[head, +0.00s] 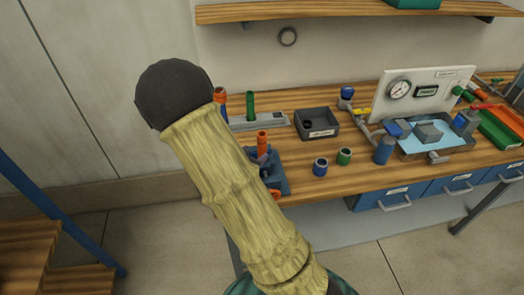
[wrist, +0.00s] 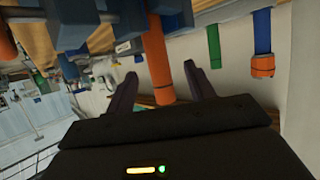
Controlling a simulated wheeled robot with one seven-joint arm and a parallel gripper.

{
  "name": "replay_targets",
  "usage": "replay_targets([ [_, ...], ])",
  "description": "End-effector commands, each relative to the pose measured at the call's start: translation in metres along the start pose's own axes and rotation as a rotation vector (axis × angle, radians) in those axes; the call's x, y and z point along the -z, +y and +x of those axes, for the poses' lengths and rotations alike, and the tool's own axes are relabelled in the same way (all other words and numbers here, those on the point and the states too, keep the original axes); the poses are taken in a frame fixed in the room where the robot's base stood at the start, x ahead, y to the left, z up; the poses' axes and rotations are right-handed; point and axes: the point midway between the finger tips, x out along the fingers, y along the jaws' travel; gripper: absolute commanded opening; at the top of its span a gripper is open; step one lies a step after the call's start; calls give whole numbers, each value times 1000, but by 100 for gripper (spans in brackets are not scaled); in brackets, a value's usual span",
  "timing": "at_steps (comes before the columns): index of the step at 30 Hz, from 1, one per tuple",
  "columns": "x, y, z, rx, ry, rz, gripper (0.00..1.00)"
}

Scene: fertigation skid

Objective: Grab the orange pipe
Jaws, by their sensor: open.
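An orange pipe (head: 262,138) stands upright in a blue vise (head: 281,180) at the left front of the workbench. My arm hides part of the vise. In the wrist view, which looks upside down, the orange pipe (wrist: 157,60) extends from the blue vise (wrist: 100,22). My gripper (wrist: 160,72) is open, and the pipe shows between its two dark fingers, with a gap on each side. I cannot tell how deep the pipe sits between them. In the head view my arm hides most or all of the gripper.
Behind the vise a grey rack (head: 262,121) holds a green pipe (head: 250,104) and an orange-topped pipe (head: 221,98). Blue (head: 320,167) and green (head: 344,156) fittings, a dark tray (head: 317,122) and a gauge panel (head: 420,92) stand to the right.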

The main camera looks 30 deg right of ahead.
Motion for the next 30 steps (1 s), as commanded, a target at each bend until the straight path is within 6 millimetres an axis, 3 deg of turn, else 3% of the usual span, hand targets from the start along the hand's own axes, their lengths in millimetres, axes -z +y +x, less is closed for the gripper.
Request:
replay_targets([
  [6, 0, 1, 26, -2, 1, 0, 54],
  [18, 1, 1, 32, -2, 1, 0, 54],
  [30, 0, 4, 79, -2, 0, 0, 54],
])
